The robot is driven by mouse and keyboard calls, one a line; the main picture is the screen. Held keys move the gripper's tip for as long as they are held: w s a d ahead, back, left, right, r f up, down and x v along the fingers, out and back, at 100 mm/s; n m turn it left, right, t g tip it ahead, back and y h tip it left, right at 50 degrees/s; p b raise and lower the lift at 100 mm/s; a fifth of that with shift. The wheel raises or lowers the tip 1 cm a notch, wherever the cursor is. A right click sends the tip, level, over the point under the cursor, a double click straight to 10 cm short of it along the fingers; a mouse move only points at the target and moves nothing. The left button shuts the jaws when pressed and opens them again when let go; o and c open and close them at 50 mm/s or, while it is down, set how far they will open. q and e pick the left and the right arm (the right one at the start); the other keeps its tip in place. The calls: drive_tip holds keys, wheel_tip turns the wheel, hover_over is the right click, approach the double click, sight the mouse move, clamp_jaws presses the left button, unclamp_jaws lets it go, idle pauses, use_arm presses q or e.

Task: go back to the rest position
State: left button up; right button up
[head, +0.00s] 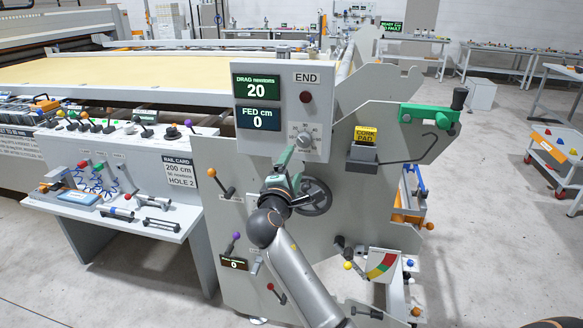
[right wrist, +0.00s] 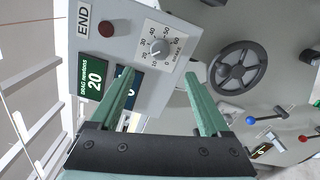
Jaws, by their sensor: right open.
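My right gripper (head: 284,160) is in front of the grey end panel of the gantry, just below the display box (head: 313,118). Its green fingers are apart and empty in the right wrist view (right wrist: 158,76). In that view the dial (right wrist: 158,48) and a dark handwheel (right wrist: 238,69) lie beyond the fingers. My right arm partly covers the handwheel (head: 318,198) in the head view. Whether the fingers touch the panel cannot be told. My left gripper is not in view.
A lever with an orange knob (head: 212,173) and one with a purple knob (head: 236,237) stick out left of my arm. A yellow cork pad box (head: 366,135) and a green bracket (head: 428,113) are to the right. Open floor (head: 480,230) lies further right.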

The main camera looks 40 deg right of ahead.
idle(0.6)
drive_tip(key=s+a+f+y, duration=0.3)
drive_tip(key=f, duration=0.5)
drive_tip(key=s+a+f+m+y, duration=0.1)
drive_tip(key=s+a+f+y, duration=0.2)
drive_tip(key=f, duration=0.5)
drive_tip(key=s+a+f+y, duration=0.2)
drive_tip(key=a+f+y, duration=0.15)
drive_tip(key=f, duration=0.45)
drive_tip(key=s+a+f+m+g+y, duration=0.1)
drive_tip(key=s+a+f+m+y, duration=0.1)
drive_tip(key=s+a+f, duration=0.2)
drive_tip(key=s+a+f+m+g+y, duration=0.1)
drive_tip(key=s+a+f+m+y, duration=0.1)
drive_tip(key=s, duration=0.8)
drive_tip(key=s+a+f+m+y, duration=0.2)
drive_tip(key=s+a+f+m, duration=0.2)
drive_tip(key=s+a+f, duration=0.2)
drive_tip(key=shift+s+a+f+g, duration=0.2)
drive_tip(key=shift+s+f+g, duration=0.2)
drive_tip(key=shift+s+f, duration=0.35)
drive_tip(key=shift+r, duration=0.1)
